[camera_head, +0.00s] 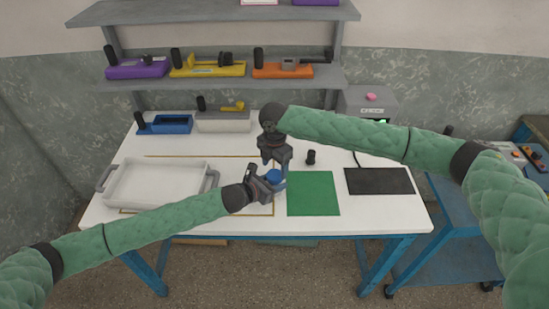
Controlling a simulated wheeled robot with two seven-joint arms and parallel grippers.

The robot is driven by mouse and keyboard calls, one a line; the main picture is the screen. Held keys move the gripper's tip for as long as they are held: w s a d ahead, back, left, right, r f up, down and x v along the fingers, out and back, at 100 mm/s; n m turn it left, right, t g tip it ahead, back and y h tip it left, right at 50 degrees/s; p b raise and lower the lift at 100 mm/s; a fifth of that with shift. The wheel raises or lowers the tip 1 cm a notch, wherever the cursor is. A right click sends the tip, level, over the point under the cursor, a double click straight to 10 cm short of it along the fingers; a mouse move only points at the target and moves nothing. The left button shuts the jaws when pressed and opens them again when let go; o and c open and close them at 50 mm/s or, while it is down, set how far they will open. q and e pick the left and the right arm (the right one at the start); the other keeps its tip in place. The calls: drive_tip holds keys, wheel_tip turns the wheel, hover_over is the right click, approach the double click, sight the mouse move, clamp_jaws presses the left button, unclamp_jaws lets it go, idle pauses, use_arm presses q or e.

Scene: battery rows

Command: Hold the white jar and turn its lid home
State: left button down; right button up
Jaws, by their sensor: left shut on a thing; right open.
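A blue round lid (273,175) shows between my two grippers, near the left edge of the green mat. The white jar's body cannot be made out; my grippers hide that spot. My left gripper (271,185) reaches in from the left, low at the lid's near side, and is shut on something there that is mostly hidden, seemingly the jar. My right gripper (274,162) points down from above, just behind and over the lid, with its jaws open. Whether its fingers touch the lid cannot be told.
A white tray (157,205) with grey handles stands at the left. A green mat (313,194) and a dark mat (379,181) lie to the right. A small black cylinder (311,157) stands behind the green mat. Coloured bins and a shelf (215,78) line the back.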

sight(274, 174)
drive_tip(key=shift+f, duration=1.8)
drive_tip(key=c, duration=1)
drive_tip(key=o, duration=1.1)
drive_tip(key=shift+r, duration=2.3)
drive_tip(key=shift+c, duration=0.5)
